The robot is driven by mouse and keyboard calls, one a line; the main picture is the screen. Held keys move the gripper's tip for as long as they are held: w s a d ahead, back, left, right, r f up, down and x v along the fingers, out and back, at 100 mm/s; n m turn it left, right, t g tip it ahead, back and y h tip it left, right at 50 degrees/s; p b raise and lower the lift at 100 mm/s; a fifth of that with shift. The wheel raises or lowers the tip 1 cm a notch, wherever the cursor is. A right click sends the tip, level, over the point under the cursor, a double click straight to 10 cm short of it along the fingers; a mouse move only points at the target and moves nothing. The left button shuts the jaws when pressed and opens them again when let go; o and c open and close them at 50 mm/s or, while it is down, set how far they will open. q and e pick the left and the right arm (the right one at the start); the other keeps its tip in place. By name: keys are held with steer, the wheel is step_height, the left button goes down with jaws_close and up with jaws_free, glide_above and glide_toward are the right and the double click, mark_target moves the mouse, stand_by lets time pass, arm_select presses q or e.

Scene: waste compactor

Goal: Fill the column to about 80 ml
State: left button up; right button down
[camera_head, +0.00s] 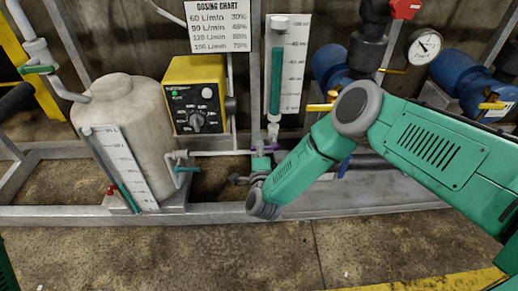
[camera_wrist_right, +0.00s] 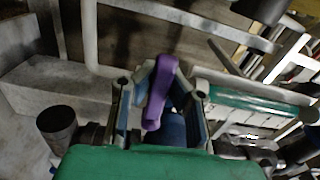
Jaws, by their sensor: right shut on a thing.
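The clear calibration column (camera_head: 276,70) stands upright on the wall beside a white ml scale (camera_head: 296,62). Green liquid fills its lower and middle part, with its top near the upper marks, around the 80 label; small print makes this uncertain. A purple valve handle (camera_head: 263,147) sits on the pipe below the column. My right gripper (camera_head: 261,162) is at this handle, its fingers partly hidden by my arm. In the right wrist view, the purple handle (camera_wrist_right: 157,92) lies between the fingers, which are shut on it. My left gripper is not in view.
A white tank (camera_head: 125,125) with a level scale stands left. The yellow pump box (camera_head: 197,95) has a lit green lamp and a knob, under a dosing chart (camera_head: 219,25). Blue pumps and a pressure gauge (camera_head: 424,46) are right. A grey frame rail (camera_head: 150,217) runs in front.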

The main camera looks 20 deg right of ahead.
steer(key=shift+s+a+f+y, duration=0.3)
steer(key=shift+s+a, duration=0.05)
steer(key=shift+m, duration=0.3)
steer(key=shift+a, duration=0.15)
steer(key=c, duration=1.5)
jaws_free()
steer(key=shift+r, duration=0.25)
steer(key=v, duration=1.2)
steer(key=shift+w, duration=0.1)
